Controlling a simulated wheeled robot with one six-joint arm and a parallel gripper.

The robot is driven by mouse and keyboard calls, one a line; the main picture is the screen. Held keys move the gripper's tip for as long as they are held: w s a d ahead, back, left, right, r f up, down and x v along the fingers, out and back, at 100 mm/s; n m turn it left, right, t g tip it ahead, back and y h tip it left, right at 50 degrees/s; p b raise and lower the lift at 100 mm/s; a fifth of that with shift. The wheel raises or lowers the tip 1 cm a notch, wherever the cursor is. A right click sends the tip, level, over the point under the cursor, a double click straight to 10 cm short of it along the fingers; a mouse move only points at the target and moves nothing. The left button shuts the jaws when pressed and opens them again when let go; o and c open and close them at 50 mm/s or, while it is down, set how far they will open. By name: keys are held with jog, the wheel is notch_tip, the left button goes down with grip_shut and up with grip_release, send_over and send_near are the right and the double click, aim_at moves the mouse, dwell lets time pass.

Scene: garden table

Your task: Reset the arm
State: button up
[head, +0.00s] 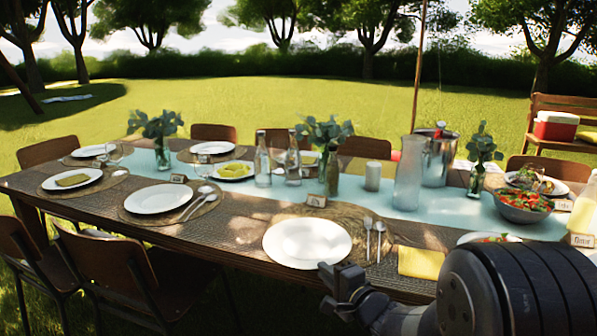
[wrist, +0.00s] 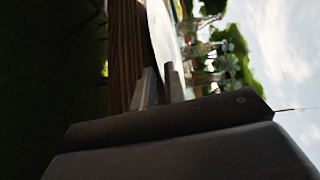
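My gripper (head: 328,289) is at the near edge of the table, just below a white plate (head: 307,243) in the head view. In the wrist view its two fingers (wrist: 160,80) stand apart with a gap between them and nothing held. That view is turned on its side. It shows the plate (wrist: 160,35) edge-on beyond the fingertips and the dark wooden table (wrist: 126,55) beside it. I cannot tell whether the gripper touches the table edge. My dark arm covers the lower right of the head view.
On the table (head: 150,228) a yellow napkin (head: 418,262), a fork and spoon (head: 374,238) and a salad bowl (head: 523,207) lie near my arm. A glass pitcher (head: 409,172), a metal bucket (head: 438,160) and vases stand along the blue runner. Chairs (head: 125,265) line the near left side.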

aim_at(310, 262)
jog(key=x, duration=0.3)
jog(key=shift+w+a+f+b, duration=0.1)
jog(key=shift+f+b, duration=0.2)
jog(key=shift+b, duration=0.05)
jog(key=shift+r+p, duration=1.25)
jog(key=shift+r, duration=1)
jog(key=shift+d, duration=0.25)
